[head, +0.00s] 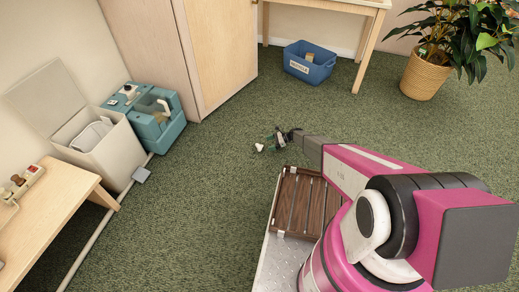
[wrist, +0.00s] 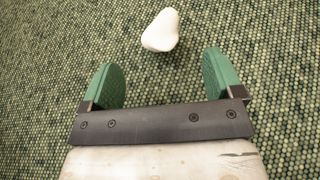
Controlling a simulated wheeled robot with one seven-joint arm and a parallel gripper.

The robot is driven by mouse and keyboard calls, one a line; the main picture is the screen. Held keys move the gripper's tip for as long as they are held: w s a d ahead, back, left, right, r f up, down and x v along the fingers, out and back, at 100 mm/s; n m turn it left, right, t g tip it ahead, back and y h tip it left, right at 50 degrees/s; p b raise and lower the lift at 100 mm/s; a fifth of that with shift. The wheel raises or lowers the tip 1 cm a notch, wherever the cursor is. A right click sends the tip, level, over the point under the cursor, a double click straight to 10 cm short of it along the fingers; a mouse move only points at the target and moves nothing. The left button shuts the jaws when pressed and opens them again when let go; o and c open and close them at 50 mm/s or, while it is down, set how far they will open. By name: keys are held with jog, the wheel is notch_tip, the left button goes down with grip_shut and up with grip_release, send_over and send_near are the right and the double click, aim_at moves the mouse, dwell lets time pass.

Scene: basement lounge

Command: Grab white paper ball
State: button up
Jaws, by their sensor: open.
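A small white paper ball (wrist: 161,30) lies on the green carpet, just beyond my fingertips in the wrist view. It is a rounded, uneven lump, and it also shows in the head view (head: 259,147), very small, by the end of my arm. My gripper (wrist: 164,72) has two green fingers spread wide with bare carpet between them. The ball is ahead of the gap, roughly in line with its middle, and touches neither finger. In the head view my gripper (head: 276,140) is at the left end of my arm, close to the ball.
A blue labelled bin (head: 310,62) stands under a table (head: 357,47) at the back. A potted plant (head: 425,76) is at the right. A white open box (head: 112,155) and teal case (head: 160,125) stand left. Carpet around the ball is clear.

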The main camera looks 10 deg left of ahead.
aim_at(260, 145)
jog(key=shift+x, duration=1.05)
jog(key=a, duration=0.1)
jog(key=s+a, duration=0.1)
jog(key=a, duration=0.2)
jog(key=shift+s+f, duration=0.25)
jog(key=shift+s+a+f, duration=0.15)
jog(key=shift+a+f, duration=0.05)
jog(key=shift+a, duration=0.3)
jog(key=c, duration=1)
jog(key=shift+o, duration=0.2)
